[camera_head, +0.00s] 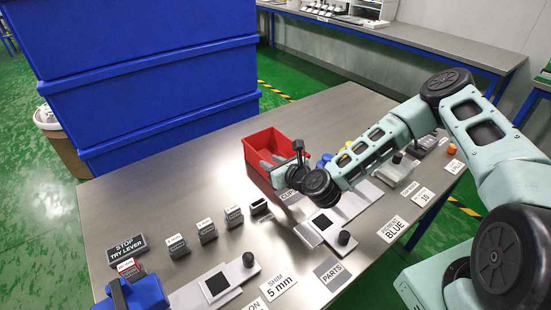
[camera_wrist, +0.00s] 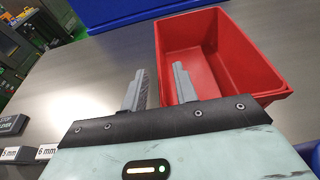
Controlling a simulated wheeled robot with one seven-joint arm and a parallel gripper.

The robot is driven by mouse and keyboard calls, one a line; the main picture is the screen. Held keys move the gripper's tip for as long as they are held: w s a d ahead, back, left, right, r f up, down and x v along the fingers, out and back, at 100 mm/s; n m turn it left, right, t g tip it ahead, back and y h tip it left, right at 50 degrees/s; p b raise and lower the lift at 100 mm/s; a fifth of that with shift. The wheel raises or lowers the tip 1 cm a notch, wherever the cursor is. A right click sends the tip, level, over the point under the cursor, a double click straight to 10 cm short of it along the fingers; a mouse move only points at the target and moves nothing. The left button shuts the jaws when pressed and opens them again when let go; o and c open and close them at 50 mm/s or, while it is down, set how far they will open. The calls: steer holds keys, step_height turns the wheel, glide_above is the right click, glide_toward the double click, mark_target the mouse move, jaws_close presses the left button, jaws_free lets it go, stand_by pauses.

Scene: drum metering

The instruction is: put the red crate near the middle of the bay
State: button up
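The red crate (camera_head: 258,147) is an open-topped bin on the metal table, just right of the big blue containers. In the wrist view the crate (camera_wrist: 240,75) fills the upper right, and its inside looks empty. My gripper (camera_head: 272,162) is low at the crate, with its grey fingers showing against the crate's inside in the head view. In the wrist view my gripper (camera_wrist: 159,78) has its fingers apart. The crate's left wall shows between them, and the right finger overlaps the interior. Contact with the wall cannot be told. No marked bay can be made out.
Tall blue containers (camera_head: 140,70) stand behind the table's left side. Several small labelled blocks (camera_head: 207,230) line the table's left front. A plate with a black knob (camera_head: 322,222) and a PARTS label (camera_head: 329,273) lie nearer. The table left of the crate (camera_head: 190,180) is bare.

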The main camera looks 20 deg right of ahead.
steer(key=shift+p+x, duration=0.3)
steer(key=shift+x, duration=1.15)
steer(key=shift+c, duration=0.3)
jaws_close()
steer(key=shift+r, duration=0.1)
